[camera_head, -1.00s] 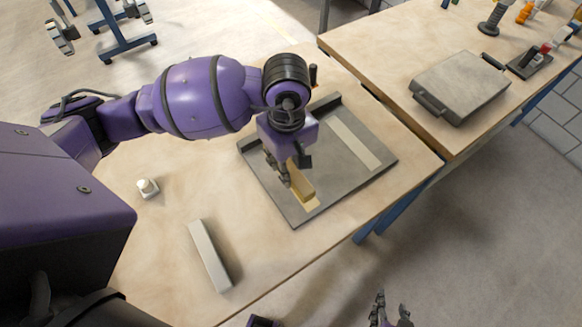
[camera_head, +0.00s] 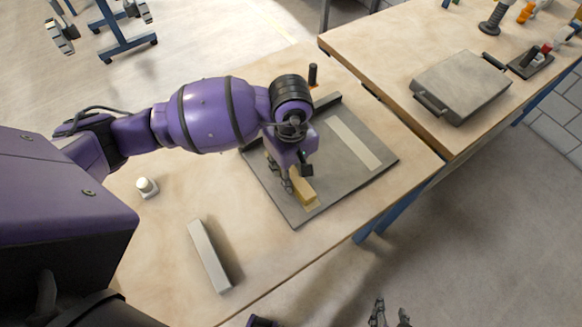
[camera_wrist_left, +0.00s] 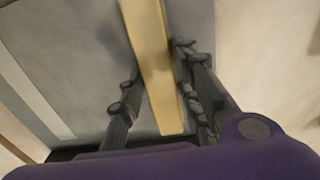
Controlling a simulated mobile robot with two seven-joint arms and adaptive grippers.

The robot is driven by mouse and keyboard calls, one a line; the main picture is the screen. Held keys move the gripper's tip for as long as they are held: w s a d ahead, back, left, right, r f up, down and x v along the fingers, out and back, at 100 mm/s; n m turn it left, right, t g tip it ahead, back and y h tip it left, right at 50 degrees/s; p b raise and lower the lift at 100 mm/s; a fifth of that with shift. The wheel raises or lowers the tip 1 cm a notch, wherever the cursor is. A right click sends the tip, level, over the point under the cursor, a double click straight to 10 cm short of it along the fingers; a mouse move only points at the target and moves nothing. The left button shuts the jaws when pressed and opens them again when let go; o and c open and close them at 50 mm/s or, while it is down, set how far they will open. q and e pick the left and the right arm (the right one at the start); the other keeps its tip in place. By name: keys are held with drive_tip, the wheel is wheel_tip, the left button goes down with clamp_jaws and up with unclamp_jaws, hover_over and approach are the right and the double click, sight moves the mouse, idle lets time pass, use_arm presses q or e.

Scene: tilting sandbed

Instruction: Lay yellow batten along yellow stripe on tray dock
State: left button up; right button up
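The yellow batten (camera_head: 302,187) is over the near-left part of the grey tray dock (camera_head: 352,188). It lies lengthwise along the yellow stripe (camera_head: 312,206), part of which shows at its near end. I cannot tell whether the batten touches the tray. My left gripper (camera_head: 287,184) is around the batten; in the left wrist view its fingertips (camera_wrist_left: 158,62) close in on both sides of the batten (camera_wrist_left: 155,80). My right gripper (camera_head: 390,312) is at the bottom edge of the head view, beyond the table, with its fingers apart and empty.
A pale grey bar (camera_head: 209,257) and a small white knob-like object (camera_head: 147,187) are on the table left of the tray. A pale stripe (camera_head: 354,143) marks the tray's right part. A black upright handle (camera_head: 313,74) stands behind it. A second table (camera_head: 400,55) adjoins at right.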

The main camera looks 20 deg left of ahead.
sight(291, 171)
use_arm(q)
drive_tip(key=shift+o, duration=0.6)
drive_tip(key=shift+r, duration=0.1)
drive_tip(key=shift+r, duration=0.2)
wheel_tip(291, 171, up, 12)
